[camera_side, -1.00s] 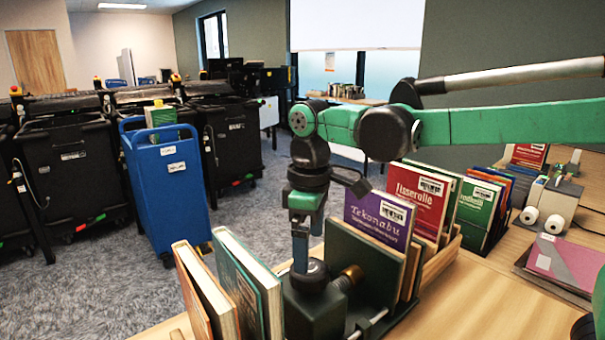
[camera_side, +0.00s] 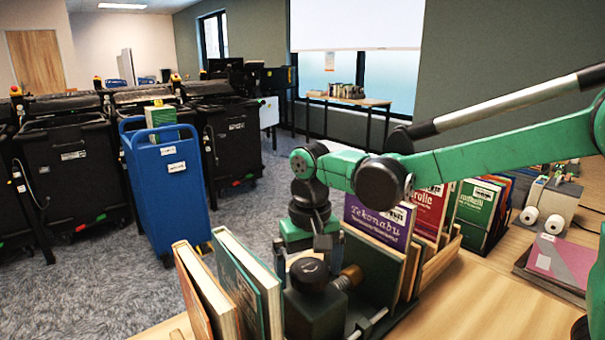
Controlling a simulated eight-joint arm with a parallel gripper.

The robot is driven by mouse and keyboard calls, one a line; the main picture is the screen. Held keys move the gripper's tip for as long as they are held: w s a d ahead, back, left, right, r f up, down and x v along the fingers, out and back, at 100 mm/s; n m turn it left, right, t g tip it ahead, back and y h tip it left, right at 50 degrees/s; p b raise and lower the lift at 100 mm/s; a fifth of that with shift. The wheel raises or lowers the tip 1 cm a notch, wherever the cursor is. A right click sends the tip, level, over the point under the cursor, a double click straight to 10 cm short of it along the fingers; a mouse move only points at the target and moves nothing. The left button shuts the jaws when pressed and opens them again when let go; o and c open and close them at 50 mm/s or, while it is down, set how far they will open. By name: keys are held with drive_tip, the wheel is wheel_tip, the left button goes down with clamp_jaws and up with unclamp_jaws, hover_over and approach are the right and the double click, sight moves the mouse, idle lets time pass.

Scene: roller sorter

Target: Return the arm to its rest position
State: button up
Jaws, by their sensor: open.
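My green arm reaches in from the right edge and bends down at a dark wrist. My gripper (camera_side: 293,257) hangs below that wrist, empty as far as I can see. It is low, just behind a dark green block with a black knob (camera_side: 310,278), and its fingertips are partly hidden. I cannot tell whether it touches the block. Two books, a brown one (camera_side: 195,290) and a green one (camera_side: 250,285), lean to the left of it. A purple book (camera_side: 375,218) stands to the right, partly covered by my arm.
A pink folder (camera_side: 555,255) and a small device with white rolls (camera_side: 553,215) are at the right. A blue bin (camera_side: 170,205) holding a green-and-white book (camera_side: 160,117) and black bins (camera_side: 70,165) stand on the floor.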

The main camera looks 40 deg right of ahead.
drive_tip(key=m, duration=1.4)
drive_tip(key=shift+m, duration=0.3)
